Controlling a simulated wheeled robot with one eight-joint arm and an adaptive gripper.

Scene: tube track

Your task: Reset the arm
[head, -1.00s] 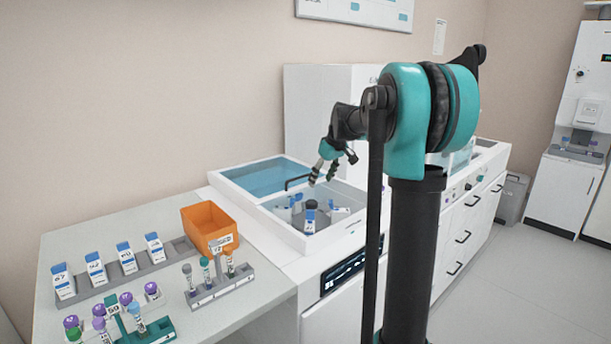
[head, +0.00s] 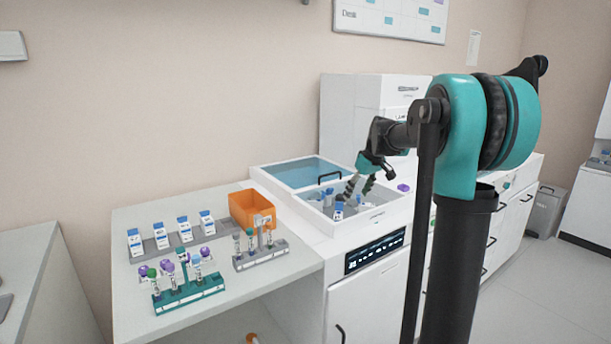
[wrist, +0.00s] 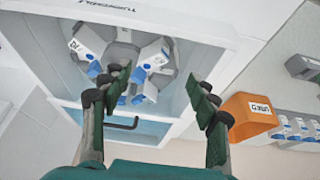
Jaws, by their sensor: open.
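My gripper (head: 359,187) is open and hangs over the open well of the white centrifuge-like machine (head: 290,205). In the wrist view my gripper (wrist: 158,105) has its two dark fingers spread wide with nothing held between them. Beyond the fingers, a rotor (wrist: 122,58) carries several white-and-blue labelled holders. Part of the rotor is hidden behind the left finger. My arm reaches left from its black column and bends down at the wrist.
An orange bin (head: 243,212) stands on the table (head: 140,290) left of the machine. A teal rack (head: 190,297) and a grey rack (head: 262,256) hold tubes. A row of white-and-blue boxes (head: 184,229) stands behind them.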

